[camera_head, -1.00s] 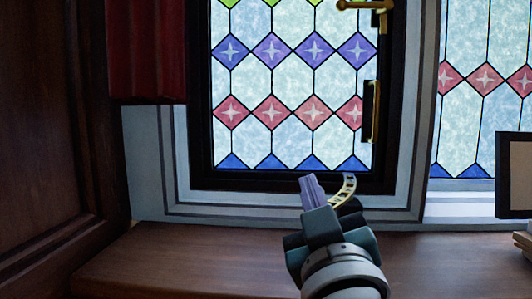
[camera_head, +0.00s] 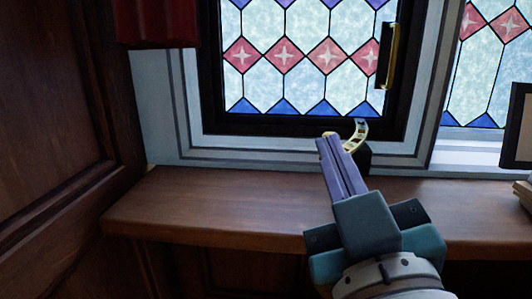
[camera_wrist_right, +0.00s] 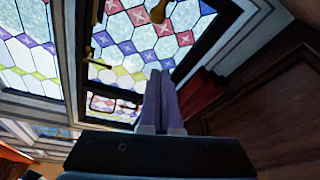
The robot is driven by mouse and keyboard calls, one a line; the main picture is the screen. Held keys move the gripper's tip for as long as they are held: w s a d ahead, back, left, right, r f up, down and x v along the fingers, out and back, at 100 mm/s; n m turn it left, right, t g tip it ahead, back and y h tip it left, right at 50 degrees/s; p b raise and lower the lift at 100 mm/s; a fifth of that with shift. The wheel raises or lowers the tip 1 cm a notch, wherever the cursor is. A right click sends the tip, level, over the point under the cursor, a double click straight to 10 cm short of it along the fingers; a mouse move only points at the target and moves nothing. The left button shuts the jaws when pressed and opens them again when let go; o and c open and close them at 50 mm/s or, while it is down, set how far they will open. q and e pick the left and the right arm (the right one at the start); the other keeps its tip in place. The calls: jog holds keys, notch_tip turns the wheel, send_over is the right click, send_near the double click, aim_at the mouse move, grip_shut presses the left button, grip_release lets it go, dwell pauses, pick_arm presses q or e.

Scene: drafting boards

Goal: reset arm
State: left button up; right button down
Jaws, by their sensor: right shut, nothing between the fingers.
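My right gripper (camera_head: 331,140) shows in the head view, above the wooden sill in front of the stained-glass window. Its two purple fingers are together with nothing between them. In the right wrist view its shut fingers (camera_wrist_right: 162,75) point up toward the window. My left gripper is not in view.
The stained-glass window (camera_head: 305,60) has a black frame and a dark handle with a brass edge (camera_head: 387,55). A curved yellowish piece (camera_head: 357,134) is just behind the fingers. A wooden sill (camera_head: 210,205) runs below, and a dark panel (camera_head: 50,130) stands left. A dark-framed object (camera_head: 518,125) is at right.

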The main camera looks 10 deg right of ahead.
jog(key=s+a+f+n+g+y, duration=0.5)
jog(key=s+a+f+g+y, duration=0.1)
jog(key=f+g+y, duration=0.25)
jog(key=s+d+f+m+g+h, duration=0.3)
jog(key=s+d+f+g, duration=0.1)
jog(key=s+d, duration=0.25)
jog(key=s+d+f+m+g+h, duration=0.3)
jog(key=s+d+f+g, duration=0.25)
jog(key=s, duration=0.25)
notch_tip(320, 180, up, 26)
jog(key=p, duration=2.5)
jog(key=shift+s+d+f+t, duration=0.15)
jog(key=shift+t, duration=0.15)
